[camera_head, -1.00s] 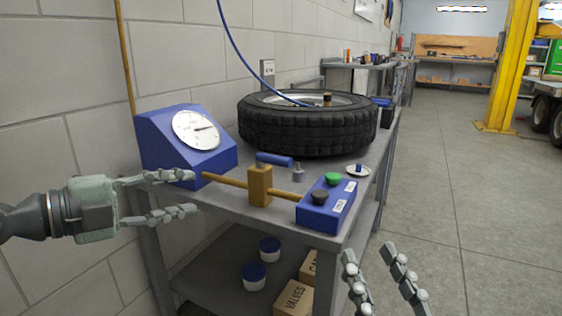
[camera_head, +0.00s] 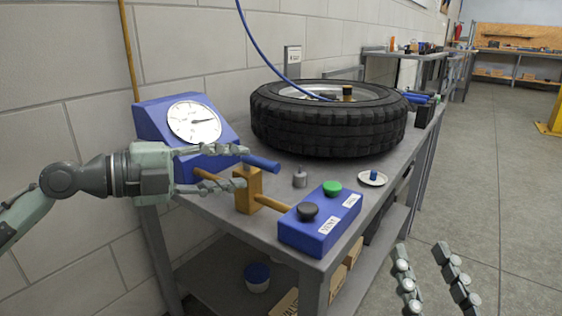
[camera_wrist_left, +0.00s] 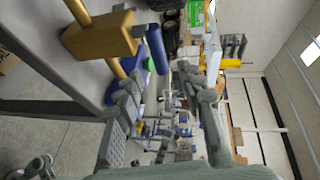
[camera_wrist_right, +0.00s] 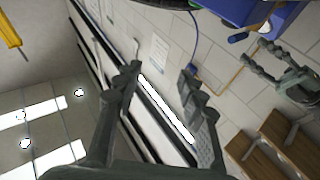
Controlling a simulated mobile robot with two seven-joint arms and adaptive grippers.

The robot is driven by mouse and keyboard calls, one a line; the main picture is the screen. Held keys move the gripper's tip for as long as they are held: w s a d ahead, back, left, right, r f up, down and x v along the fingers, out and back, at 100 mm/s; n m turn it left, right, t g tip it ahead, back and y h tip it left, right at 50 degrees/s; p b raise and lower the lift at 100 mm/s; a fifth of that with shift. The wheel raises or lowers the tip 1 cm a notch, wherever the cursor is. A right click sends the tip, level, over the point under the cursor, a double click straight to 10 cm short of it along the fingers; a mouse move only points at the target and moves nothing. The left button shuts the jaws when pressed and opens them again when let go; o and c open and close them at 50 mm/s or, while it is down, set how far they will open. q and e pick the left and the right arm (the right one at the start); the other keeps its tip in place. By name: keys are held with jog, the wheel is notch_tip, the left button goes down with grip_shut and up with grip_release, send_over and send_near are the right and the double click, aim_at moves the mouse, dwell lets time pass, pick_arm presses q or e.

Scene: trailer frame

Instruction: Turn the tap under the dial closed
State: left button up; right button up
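The tap has a brass body (camera_head: 247,192) on a brass pipe, between the blue dial box and a blue button box. Its blue lever (camera_head: 262,165) sits on top and points right, roughly along the pipe. The white round dial (camera_head: 193,121) is behind and left of it. My left gripper (camera_head: 243,167) is open, its fingertips at the tap's left side; contact is unclear. In the left wrist view the brass body (camera_wrist_left: 100,38) and lever (camera_wrist_left: 157,48) lie just beyond the left finger. My right gripper (camera_head: 421,252) is open and empty, right of the bench.
The blue button box (camera_head: 318,228) has a green and a black button. A tyre (camera_head: 330,125) lies behind on the bench. A grey knob-like piece (camera_head: 300,178) and a small white dish (camera_head: 372,179) stand near the tap.

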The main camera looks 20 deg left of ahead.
aim_at(262, 164)
pick_arm(q)
jog(key=p+x, duration=0.1)
jog(key=x, duration=0.5)
jog(key=shift+w, duration=0.1)
jog(key=shift+w+d+f+p, duration=0.2)
jog(key=shift+w+d+p, duration=0.1)
jog(key=shift+w+d, duration=0.1)
pick_arm(e)
notch_tip(262, 164, down, 8)
jog(key=w+d+g+h, duration=0.1)
jog(key=d+g+h, duration=0.1)
jog(key=g, duration=0.2)
jog(key=shift+w+d+f, duration=0.15)
jog(key=shift+w+d, duration=0.15)
jog(key=shift+w, duration=0.05)
pick_arm(q)
grip_shut()
